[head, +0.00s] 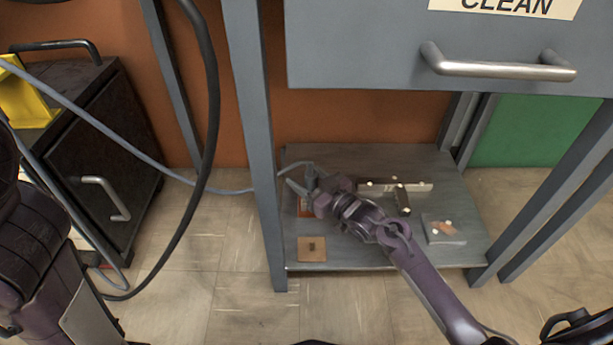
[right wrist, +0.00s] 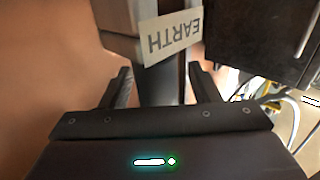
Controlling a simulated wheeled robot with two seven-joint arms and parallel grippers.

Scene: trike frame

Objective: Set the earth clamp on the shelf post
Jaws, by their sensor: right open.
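The shelf post (head: 262,150) is the grey upright at the left front of the shelf unit. In the right wrist view, a white label reading EARTH (right wrist: 168,33) shows upside down beyond my fingers. My right gripper (head: 303,183) is open just above the lower shelf, to the right of the post. Its two dark fingers (right wrist: 160,87) stand apart on either side of a dark grey upright piece. A grey cable ends at a small grey piece (head: 311,176), apparently the earth clamp, beside my fingertips. I cannot tell its contact with the fingers or post. My left gripper is not in view.
A black cabinet (head: 105,150) stands left. The grey cable (head: 150,162) and a thick black hose (head: 211,100) hang between.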

